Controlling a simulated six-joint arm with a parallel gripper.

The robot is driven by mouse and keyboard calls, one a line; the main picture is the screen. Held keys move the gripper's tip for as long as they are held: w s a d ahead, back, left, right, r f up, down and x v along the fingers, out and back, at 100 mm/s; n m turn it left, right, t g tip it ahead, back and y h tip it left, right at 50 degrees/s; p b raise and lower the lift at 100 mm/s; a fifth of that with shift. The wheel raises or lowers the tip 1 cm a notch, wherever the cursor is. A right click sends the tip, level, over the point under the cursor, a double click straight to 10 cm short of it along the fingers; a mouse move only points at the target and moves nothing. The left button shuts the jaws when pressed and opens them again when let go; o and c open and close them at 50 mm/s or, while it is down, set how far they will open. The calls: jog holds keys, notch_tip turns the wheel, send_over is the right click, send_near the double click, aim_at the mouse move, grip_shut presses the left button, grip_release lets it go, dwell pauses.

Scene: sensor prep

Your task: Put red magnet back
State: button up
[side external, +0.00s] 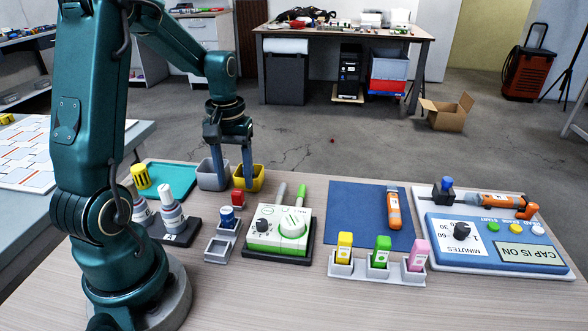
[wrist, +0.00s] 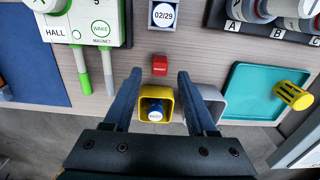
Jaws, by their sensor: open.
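The red magnet (side external: 238,198) is a small red block on the table, behind the grey two-slot holder (side external: 217,250). My gripper (side external: 234,184) points down above the table and is open and empty. Its fingers (wrist: 160,76) stand apart over the area between the magnet and the yellow bin (wrist: 171,94). The holder's rear slot carries a blue item (side external: 227,217); its front slot looks empty.
A grey bin (wrist: 212,97) stands beside the yellow bin, which contains a blue-and-white labelled item (wrist: 155,112). A white-green tester (side external: 279,229) stands right of the holder. A bottle rack (side external: 178,235) and a teal tray (side external: 172,172) are on the left. A blue mat (side external: 350,212) is farther right.

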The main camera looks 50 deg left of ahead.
aim_at(237, 192)
notch_tip(237, 192, up, 6)
jog(key=s+d+r+m+t, duration=0.2)
jog(key=s+d+m, duration=0.1)
jog(key=d, duration=0.5)
jog(key=s+d+r+m+t, duration=0.1)
jog(key=s+d+m+t, duration=0.2)
jog(key=d+m, duration=0.3)
jog(key=shift+s+d+r+t, duration=0.35)
jog(key=shift+s+d, duration=0.3)
jog(key=shift+d, duration=0.4)
